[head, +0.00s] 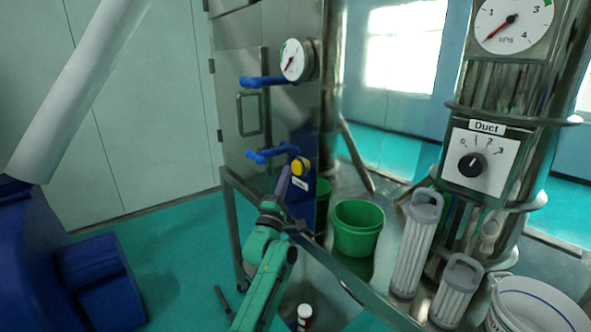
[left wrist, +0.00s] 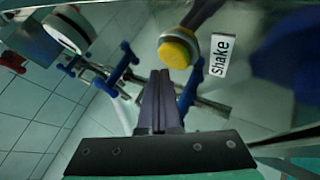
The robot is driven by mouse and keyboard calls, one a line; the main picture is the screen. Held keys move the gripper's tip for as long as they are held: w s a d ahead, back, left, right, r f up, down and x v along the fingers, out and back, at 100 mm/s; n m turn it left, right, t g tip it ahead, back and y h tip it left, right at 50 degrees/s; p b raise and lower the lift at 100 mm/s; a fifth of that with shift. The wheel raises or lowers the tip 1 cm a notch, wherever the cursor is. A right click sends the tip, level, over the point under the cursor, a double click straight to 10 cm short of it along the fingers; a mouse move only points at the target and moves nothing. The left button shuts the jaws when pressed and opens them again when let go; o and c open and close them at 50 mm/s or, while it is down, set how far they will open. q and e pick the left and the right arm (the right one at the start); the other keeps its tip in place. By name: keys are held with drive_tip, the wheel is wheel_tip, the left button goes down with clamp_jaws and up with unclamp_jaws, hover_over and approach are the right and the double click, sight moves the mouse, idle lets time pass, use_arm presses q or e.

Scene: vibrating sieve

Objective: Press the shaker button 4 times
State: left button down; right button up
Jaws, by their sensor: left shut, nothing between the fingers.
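The shaker button is a round yellow button (head: 299,167) on the blue front panel of the steel cabinet. It also shows in the left wrist view as a yellow disc (left wrist: 176,53), beside a white label reading "shake" (left wrist: 220,56). My left gripper (head: 284,178) is shut and empty, with its fingers pointing up just left of and below the button in the head view. In the left wrist view its closed fingertips (left wrist: 160,76) are just below the button. I cannot tell whether they touch it. My right gripper is not in view.
Blue valve handles (head: 264,82) and a gauge (head: 295,60) are on the cabinet. A green bucket (head: 357,240), grey filter cartridges (head: 414,250) and a white bucket (head: 530,305) stand to the right. The Duct dial (head: 473,164) is on a steel column.

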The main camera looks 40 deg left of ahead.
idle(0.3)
use_arm(q)
drive_tip(key=shift+w+d, duration=0.15)
drive_tip(key=shift+w, duration=0.3)
drive_tip(key=shift+w+d+b, duration=0.25)
drive_tip(key=shift+w+b, duration=0.4)
drive_tip(key=shift+w, duration=0.1)
idle(0.9)
drive_tip(key=shift+s, duration=0.1)
drive_tip(key=shift+s+a+p, duration=0.25)
drive_tip(key=shift+s+p, duration=0.25)
drive_tip(key=shift+s, duration=0.45)
drive_tip(key=s, duration=0.1)
drive_tip(key=s+a+p, duration=0.1)
drive_tip(key=s, duration=0.3)
drive_tip(key=shift+a, duration=0.25)
